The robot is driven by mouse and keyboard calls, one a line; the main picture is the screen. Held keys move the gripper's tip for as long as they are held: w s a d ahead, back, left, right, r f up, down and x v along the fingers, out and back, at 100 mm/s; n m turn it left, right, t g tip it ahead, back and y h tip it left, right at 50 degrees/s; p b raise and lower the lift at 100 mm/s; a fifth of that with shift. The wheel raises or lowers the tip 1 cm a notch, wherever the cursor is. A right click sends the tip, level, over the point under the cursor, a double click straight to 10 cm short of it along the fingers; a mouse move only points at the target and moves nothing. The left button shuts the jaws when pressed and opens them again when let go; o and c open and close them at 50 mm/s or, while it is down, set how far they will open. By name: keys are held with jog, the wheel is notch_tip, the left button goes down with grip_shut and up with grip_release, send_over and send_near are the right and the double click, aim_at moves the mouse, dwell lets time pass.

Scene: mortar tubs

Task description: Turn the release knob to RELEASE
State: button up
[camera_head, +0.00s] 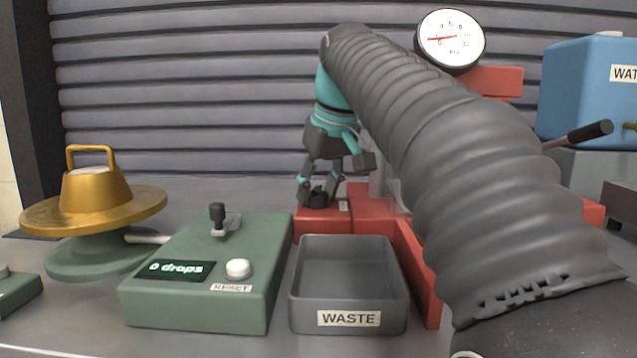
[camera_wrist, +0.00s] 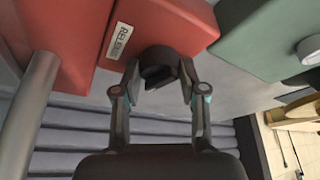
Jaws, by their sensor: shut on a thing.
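The release knob (camera_wrist: 159,65) is a small black knob on the red machine base (camera_wrist: 175,22), in the middle of the wrist view. It also shows in the head view (camera_head: 318,196), partly covered by the fingers. A white RELEASE label (camera_wrist: 119,41) is on the red surface beside it. My gripper (camera_wrist: 158,87) is shut on the knob, with one finger on each side of it; in the head view it points down (camera_head: 319,188) from above. Which way the knob is turned is hard to tell.
A grey WASTE tray (camera_head: 393,284) stands in front of the red base. A green box (camera_head: 200,300) reading "0 drops" with a RESET button (camera_head: 238,268) is to its left, beside a brass flow table (camera_head: 95,200). A gauge (camera_head: 450,39) and blue WATER tank (camera_head: 580,85) are at right.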

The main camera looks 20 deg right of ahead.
jog(key=m+h+p, duration=0.1)
jog(key=m, duration=0.1)
jog(key=m+p, duration=0.1)
jog(key=m, duration=0.1)
jog(key=shift+a+r+h+p, duration=0.15)
jog(key=shift+h+p, duration=0.25)
jog(key=m+h+p, duration=0.1)
jog(key=m+p, duration=0.1)
jog(key=m, duration=0.2)
jog(key=m+g+h+p, duration=0.1)
jog(key=m, duration=0.2)
jog(key=shift+a+m+h+p, duration=0.1)
jog(key=shift+m+h+p, duration=0.2)
jog(key=shift+p, duration=0.1)
jog(key=shift+w+m+g+h, duration=0.15)
jog(key=shift+m+g+h, duration=0.4)
jog(key=shift+m, duration=1.35)
jog(key=shift+f, duration=0.2)
jog(key=o, duration=1.1)
jog(key=shift+o, duration=0.2)
jog(key=shift+r, duration=0.1)
